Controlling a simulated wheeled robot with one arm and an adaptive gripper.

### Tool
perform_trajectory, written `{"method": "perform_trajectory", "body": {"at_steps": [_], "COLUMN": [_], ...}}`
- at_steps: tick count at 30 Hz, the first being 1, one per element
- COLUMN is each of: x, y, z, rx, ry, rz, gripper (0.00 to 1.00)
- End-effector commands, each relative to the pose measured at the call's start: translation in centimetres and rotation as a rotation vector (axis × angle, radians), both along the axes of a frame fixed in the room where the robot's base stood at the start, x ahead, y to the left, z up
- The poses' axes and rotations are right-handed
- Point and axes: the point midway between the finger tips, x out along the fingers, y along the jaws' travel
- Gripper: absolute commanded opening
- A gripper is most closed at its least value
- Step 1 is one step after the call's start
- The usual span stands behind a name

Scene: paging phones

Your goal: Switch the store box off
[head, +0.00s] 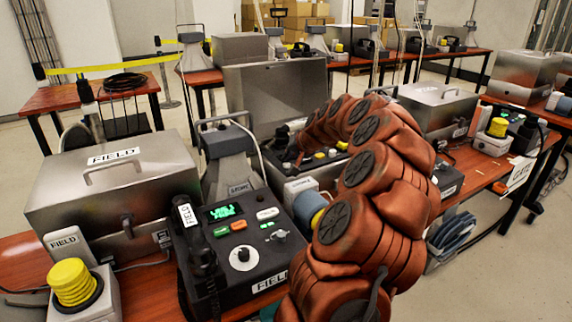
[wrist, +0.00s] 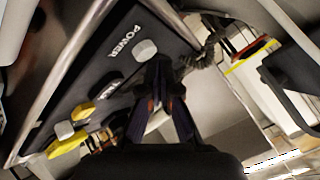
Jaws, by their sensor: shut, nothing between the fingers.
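An open metal box (head: 275,95) stands mid-picture in the head view, its lid raised. Its dark control panel (head: 318,160) carries yellow parts and is partly covered by my arm; no store label is legible on it. In the wrist view a dark panel (wrist: 112,75) with a metal rim lies close. It has a POWER label (wrist: 122,41), a pale round knob (wrist: 146,49) beside that label, and yellow parts (wrist: 68,137) at lower left. My gripper (wrist: 160,72) is shut and empty, its tips close to the pale knob. Contact cannot be told. The head view hides the gripper.
A FIELD box (head: 110,180) and FIELD panel (head: 245,240) with a handset stand at front left. Another metal box (head: 435,105) with a closed lid stands right of my arm. More equipment fills the back tables. Open floor (head: 490,260) shows at right.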

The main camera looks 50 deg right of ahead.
Motion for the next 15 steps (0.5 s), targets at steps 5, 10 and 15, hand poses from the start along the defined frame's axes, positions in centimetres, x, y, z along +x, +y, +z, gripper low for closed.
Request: {"method": "perform_trajectory", "body": {"at_steps": [5,10,15], "x": [0.0,0.0,0.0], "y": [0.0,0.0,0.0], "z": [0.0,0.3,1.4], "rx": [0.0,0.0,-0.001], "ry": [0.0,0.0,0.0], "rz": [0.0,0.0,0.001], "gripper": [0.0,0.0,0.0]}}
